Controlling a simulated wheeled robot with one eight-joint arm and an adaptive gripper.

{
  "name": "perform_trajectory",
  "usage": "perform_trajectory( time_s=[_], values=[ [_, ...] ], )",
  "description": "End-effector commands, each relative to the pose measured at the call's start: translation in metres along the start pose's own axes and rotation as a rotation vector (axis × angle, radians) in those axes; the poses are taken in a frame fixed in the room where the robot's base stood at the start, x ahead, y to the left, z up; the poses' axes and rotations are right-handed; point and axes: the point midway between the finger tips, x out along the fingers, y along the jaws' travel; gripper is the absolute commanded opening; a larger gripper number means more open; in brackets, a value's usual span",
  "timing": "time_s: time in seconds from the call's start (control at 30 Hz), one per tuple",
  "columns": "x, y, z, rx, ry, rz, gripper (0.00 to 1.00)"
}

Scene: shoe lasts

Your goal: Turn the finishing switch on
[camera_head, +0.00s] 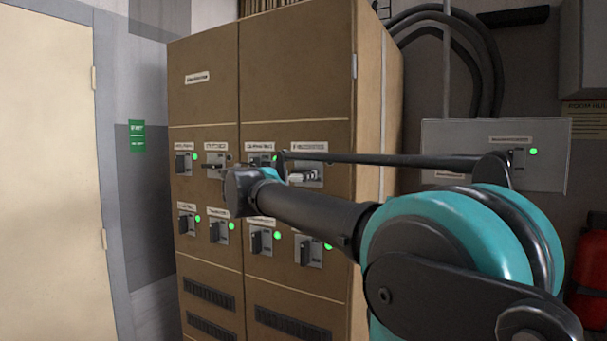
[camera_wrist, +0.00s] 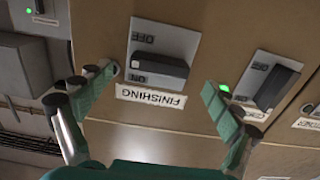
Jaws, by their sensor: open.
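The finishing switch is a dark bar handle (camera_wrist: 160,70) on a grey plate (camera_wrist: 165,42), with OFF and ON marks. The wrist view is upside down. The handle lies nearly level, close to the ON mark, and no green light shows lit beside it. A white FINISHING label (camera_wrist: 150,96) sits at the plate's edge. My gripper (camera_wrist: 158,82) is open, with one green-padded finger on each side of the switch, and I see no contact. In the head view my arm crosses in front of the cabinet (camera_head: 295,65), and the gripper's fingers are hard to make out.
A neighbouring switch (camera_wrist: 275,88) with a lit green light stands close to the right finger in the wrist view. Several more switches fill the cabinet front. A grey wall box (camera_head: 545,165) and a red extinguisher (camera_head: 590,268) are at right; a pale door (camera_head: 45,180) is at left.

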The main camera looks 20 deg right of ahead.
Motion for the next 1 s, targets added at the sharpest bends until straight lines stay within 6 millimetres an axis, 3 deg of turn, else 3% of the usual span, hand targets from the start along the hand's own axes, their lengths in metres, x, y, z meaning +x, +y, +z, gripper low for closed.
perform_trajectory(
  time_s=[0.1, 0.3, 0.7, 1.0],
  values=[
    [0.021, 0.001, 0.0, 0.0, 0.0, 0.004, 0.91],
    [0.044, 0.0, 0.0, 0.0, 0.0, 0.002, 0.91],
    [0.052, 0.0, 0.0, 0.0, 0.0, 0.0, 0.91],
    [0.052, 0.0, 0.0, 0.0, 0.0, 0.0, 0.57]
  ],
)
